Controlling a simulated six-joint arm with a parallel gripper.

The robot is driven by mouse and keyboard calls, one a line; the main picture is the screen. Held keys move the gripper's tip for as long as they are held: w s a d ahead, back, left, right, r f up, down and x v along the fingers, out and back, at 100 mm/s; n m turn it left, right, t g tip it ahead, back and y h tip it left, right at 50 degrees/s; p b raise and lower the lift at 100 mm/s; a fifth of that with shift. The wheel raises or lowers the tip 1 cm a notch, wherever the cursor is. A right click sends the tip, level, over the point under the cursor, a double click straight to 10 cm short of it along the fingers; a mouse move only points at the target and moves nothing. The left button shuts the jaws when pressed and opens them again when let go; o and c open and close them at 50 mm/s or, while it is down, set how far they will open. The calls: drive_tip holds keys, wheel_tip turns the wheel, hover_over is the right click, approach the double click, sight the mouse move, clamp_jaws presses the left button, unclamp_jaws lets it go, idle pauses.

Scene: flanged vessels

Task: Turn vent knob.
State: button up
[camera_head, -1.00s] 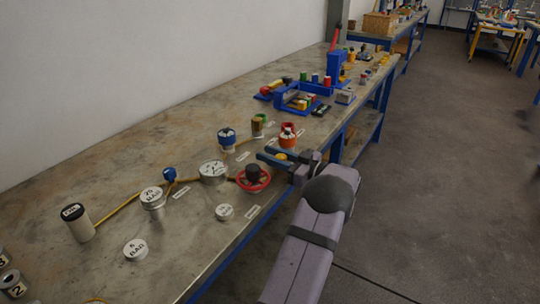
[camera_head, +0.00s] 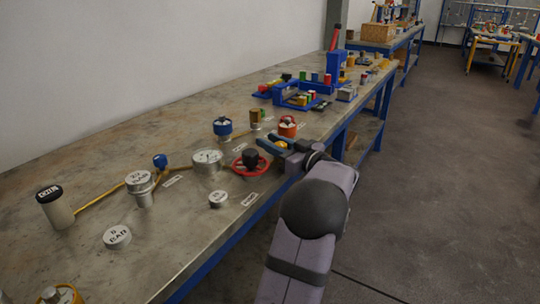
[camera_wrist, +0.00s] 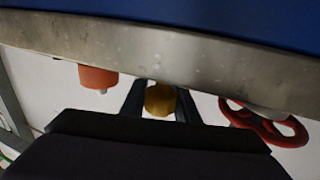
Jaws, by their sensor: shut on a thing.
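A small round yellow knob (camera_wrist: 160,100) sits between the two dark fingers of my gripper (camera_wrist: 160,104) in the wrist view. It also shows in the head view (camera_head: 281,145), partly hidden by the fingers. My gripper (camera_head: 272,147) reaches in over the bench's front edge from the right and is shut on this yellow knob. The small white labels are too small to read, so I cannot tell from them that this is the vent knob.
A red handwheel (camera_head: 251,162) with a dark centre stands just left of my gripper. An orange-red fitting (camera_head: 287,126) stands just behind it. Blue racks (camera_head: 300,98) stand farther back.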

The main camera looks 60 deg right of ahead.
drive_tip(key=shift+s+d+f+m+g+h+b, duration=0.15)
drive_tip(key=shift+m+h+b, duration=0.25)
drive_tip(key=shift+b, duration=0.75)
drive_tip(key=shift+w+d+r+m+g+h+b, duration=0.1)
drive_tip(key=shift+m+g+h+b, duration=0.1)
drive_tip(key=shift+h+b, duration=0.65)
drive_tip(key=shift+s+m+b, duration=0.1)
drive_tip(key=shift+m+b, duration=0.2)
drive_tip(key=shift+b, duration=0.45)
drive_tip(key=o, duration=1.1)
drive_tip(key=shift+r, duration=0.2)
drive_tip(key=shift+c, duration=0.2)
drive_tip(key=shift+f, duration=0.1)
drive_tip(key=shift+v, duration=3.7)
